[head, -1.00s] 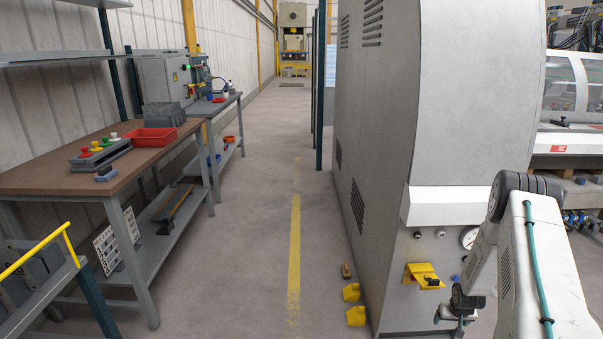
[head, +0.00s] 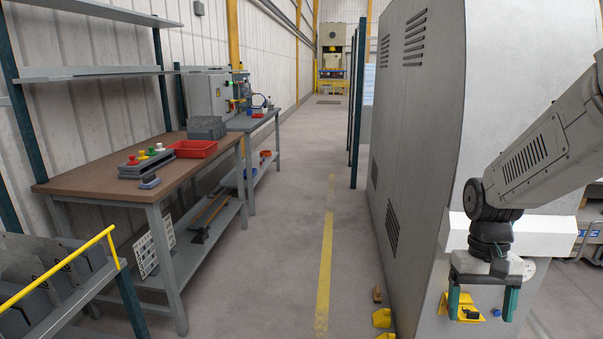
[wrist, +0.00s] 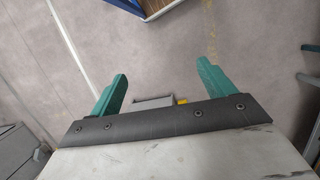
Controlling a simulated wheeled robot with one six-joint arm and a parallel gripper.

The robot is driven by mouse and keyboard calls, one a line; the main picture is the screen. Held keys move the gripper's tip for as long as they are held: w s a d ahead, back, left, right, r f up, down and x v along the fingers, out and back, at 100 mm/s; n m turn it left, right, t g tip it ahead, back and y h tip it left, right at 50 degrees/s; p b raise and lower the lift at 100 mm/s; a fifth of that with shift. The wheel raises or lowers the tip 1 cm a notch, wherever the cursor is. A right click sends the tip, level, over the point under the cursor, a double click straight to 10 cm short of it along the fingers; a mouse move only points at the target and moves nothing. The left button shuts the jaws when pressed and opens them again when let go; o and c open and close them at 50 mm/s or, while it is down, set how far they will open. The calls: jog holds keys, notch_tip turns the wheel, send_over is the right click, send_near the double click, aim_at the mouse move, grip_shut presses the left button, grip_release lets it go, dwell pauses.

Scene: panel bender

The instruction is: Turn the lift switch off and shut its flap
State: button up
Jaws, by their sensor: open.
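The yellow lift switch housing (head: 458,300) is on the lower front of the big grey machine, with a black switch part (head: 472,313) at it. The flap looks open, but whether the switch is on or off is too small to tell. My gripper (head: 482,303) hangs in front of the switch with its teal fingers apart and empty. One finger overlaps the housing in the head view, so contact is unclear. In the wrist view my gripper (wrist: 160,86) is open over the floor, with a small yellow bit (wrist: 182,100) showing just past its edge.
The grey machine (head: 430,140) fills the right side. Yellow blocks (head: 382,318) lie on the floor by its left corner. A blue button (head: 496,312) is right of the switch. A workbench (head: 105,185) stands left. The aisle between is clear.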

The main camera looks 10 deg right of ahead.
jog(key=s+a+r+n+t, duration=0.3)
jog(key=s+a+r+t, duration=0.1)
jog(key=s+a+r, duration=0.7)
jog(key=shift+s+a+r, duration=0.2)
jog(key=shift+s+a, duration=0.25)
jog(key=shift+s, duration=0.55)
jog(key=c, duration=1.7)
grip_shut()
